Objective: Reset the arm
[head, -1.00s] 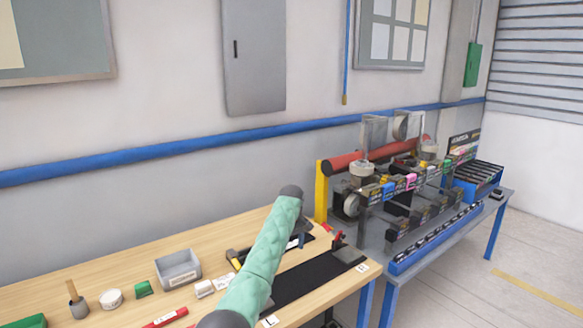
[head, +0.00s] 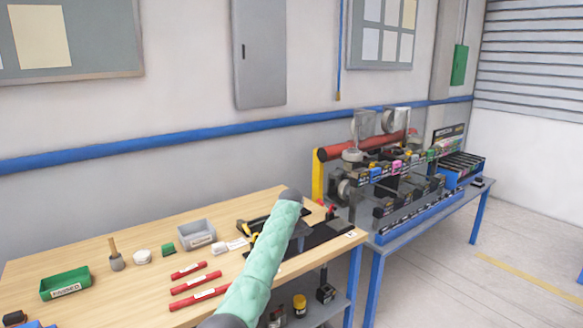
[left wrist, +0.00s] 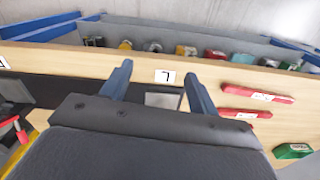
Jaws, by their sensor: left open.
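My left gripper (left wrist: 158,72) is open and empty in the left wrist view. In the head view my green-sleeved arm crosses the right part of the workbench (head: 120,265). The gripper is mostly hidden behind that arm there. My right gripper is in neither view.
Three red bars (head: 195,283), a grey bin (head: 196,234), a green "FINISHED" bin (head: 65,284) and a wooden-handled tool (head: 115,256) are on the bench. A grey machine table (head: 400,228) stands at right. Yellow and dark items sit on a lower shelf (head: 335,297).

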